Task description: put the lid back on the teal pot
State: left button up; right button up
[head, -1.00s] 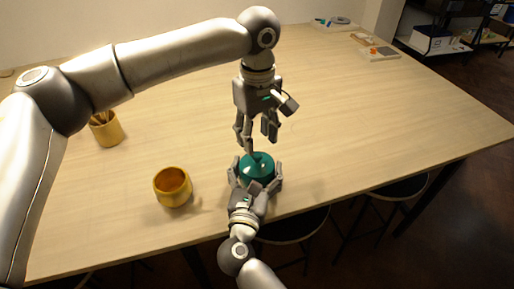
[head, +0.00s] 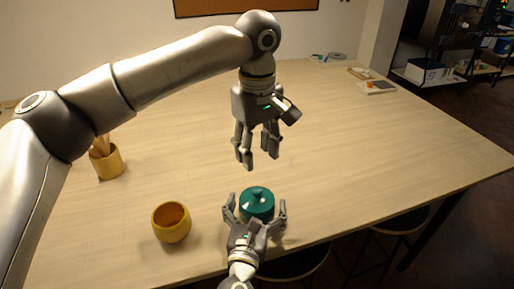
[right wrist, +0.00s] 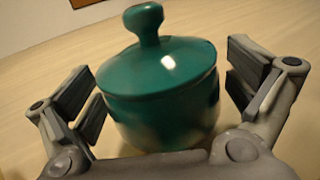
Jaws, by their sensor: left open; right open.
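The teal pot (head: 258,212) stands upright near the table's front edge. Its teal lid (head: 257,195), with a round knob, sits on its rim; in the right wrist view the lid (right wrist: 160,66) looks seated and level with the pot (right wrist: 168,118). My left gripper (head: 259,163) is open and empty, pointing down above and behind the lid, clear of the knob. My right gripper (head: 255,204) is open, with its fingers on either side of the pot; in the right wrist view gaps show between the fingers and the pot.
A yellow cup (head: 171,223) stands empty left of the pot. A yellow holder (head: 107,163) with wooden tools stands farther left, by my left arm. Small items (head: 376,87) lie at the far right corner. The table's middle and right (head: 370,150) are clear.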

jog(key=shift+s, duration=0.1)
jog(key=s, duration=0.4)
jog(key=s+a, duration=0.1)
jog(key=s, duration=0.2)
jog(key=s+a, duration=0.1)
jog(key=s, duration=0.3)
jog(key=shift+s+a, duration=0.1)
jog(key=shift+s, duration=0.2)
